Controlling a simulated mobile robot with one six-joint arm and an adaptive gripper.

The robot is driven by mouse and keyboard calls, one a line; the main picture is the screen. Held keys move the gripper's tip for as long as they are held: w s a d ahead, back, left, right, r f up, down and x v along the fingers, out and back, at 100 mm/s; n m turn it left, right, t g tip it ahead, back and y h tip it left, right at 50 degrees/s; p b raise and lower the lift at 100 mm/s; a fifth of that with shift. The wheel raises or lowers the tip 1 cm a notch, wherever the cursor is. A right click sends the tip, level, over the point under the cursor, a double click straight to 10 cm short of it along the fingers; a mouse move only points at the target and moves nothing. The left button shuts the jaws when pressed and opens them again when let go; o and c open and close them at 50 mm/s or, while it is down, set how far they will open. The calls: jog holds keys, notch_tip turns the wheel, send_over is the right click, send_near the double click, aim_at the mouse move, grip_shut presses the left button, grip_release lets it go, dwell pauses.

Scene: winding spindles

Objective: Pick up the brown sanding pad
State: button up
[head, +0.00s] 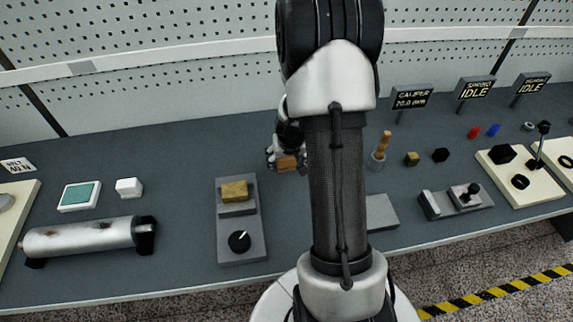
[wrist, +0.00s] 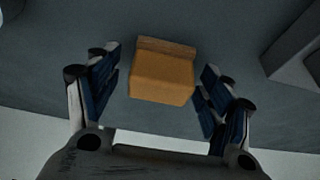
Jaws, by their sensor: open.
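The brown sanding pad (wrist: 162,80) is a small block, orange-brown with a darker strip along its far edge. In the wrist view it lies between the spread fingers of my gripper (wrist: 161,64), with a visible gap on each side. My gripper is open and holds nothing. In the head view the pad (head: 287,163) shows at my gripper (head: 281,157), over the grey bench, partly covered by the fingers. I cannot tell how high the fingertips are above the bench.
A grey device (head: 241,222) with a yellowish block (head: 234,191) and a black knob stands left of my gripper. A metal roller (head: 80,238), a green pad (head: 80,195) and a white block (head: 129,187) lie farther left. A wooden-handled tool (head: 381,147) stands right of my arm.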

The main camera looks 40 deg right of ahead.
jog(key=shift+c, duration=0.3)
jog(key=c, duration=1.1)
